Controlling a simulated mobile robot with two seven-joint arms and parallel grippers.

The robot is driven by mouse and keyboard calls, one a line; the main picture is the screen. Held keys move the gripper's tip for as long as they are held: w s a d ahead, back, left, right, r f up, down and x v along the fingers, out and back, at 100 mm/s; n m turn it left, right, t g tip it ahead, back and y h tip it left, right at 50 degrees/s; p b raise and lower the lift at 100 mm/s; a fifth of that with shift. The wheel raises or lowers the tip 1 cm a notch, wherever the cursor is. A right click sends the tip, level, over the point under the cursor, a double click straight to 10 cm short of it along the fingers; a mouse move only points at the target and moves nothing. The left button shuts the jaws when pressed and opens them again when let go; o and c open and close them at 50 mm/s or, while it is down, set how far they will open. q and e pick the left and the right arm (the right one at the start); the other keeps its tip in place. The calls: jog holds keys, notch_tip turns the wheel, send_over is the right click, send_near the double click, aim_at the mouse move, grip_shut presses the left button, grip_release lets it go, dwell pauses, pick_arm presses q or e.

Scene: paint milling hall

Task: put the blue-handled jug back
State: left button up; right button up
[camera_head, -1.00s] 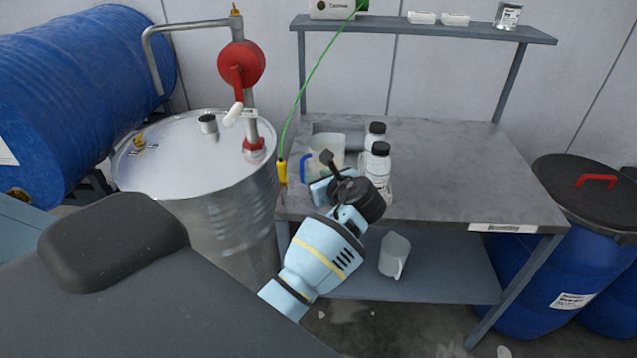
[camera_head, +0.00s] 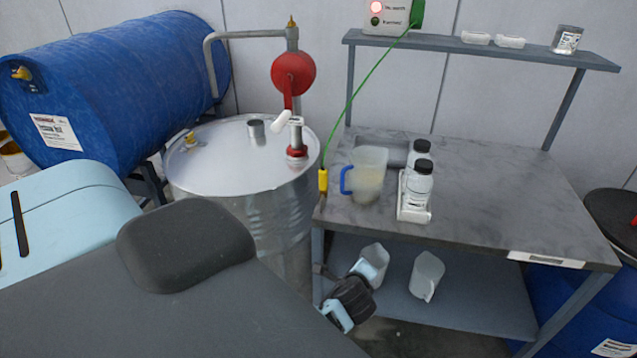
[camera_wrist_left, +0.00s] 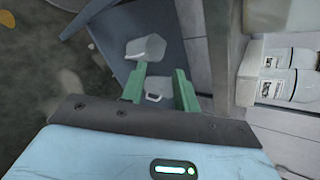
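The blue-handled jug (camera_head: 368,178), translucent with pale contents, stands upright on the workbench top (camera_head: 480,200) near its left end, its blue handle to the left. My left gripper is below the bench's front edge in the head view, where its fingertips are not clear. In the left wrist view its green fingers (camera_wrist_left: 159,88) are apart and empty, pointing toward the lower shelf. Two clear jugs stand there, one (camera_head: 373,262) beside the wrist and one (camera_head: 427,275) further right. My right gripper is not in view.
Two black-capped white bottles (camera_head: 417,185) stand right of the blue-handled jug, at least one in a white tray. A steel drum (camera_head: 225,165) with a red pump (camera_head: 294,72) stands left of the bench. A green cable hangs to a yellow clip (camera_head: 323,180). The bench's right half is clear.

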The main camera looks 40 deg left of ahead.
pick_arm(q)
jog(key=s+d+f+n+h, duration=0.2)
jog(key=s+n, duration=0.3)
jog(key=s, duration=0.3)
jog(key=s+d+f+n+h, duration=0.3)
jog(key=s+d+n, duration=0.2)
jog(key=s, duration=0.4)
jog(key=s+d+f+n+t+h, duration=0.1)
jog(key=s+d+f+n+h, duration=0.2)
jog(key=s, duration=0.5)
jog(key=d+n, duration=0.1)
jog(key=n, duration=0.1)
jog(key=shift+s+d+f+n, duration=0.15)
jog(key=shift+d+f+n, duration=0.05)
jog(key=shift+n, duration=0.1)
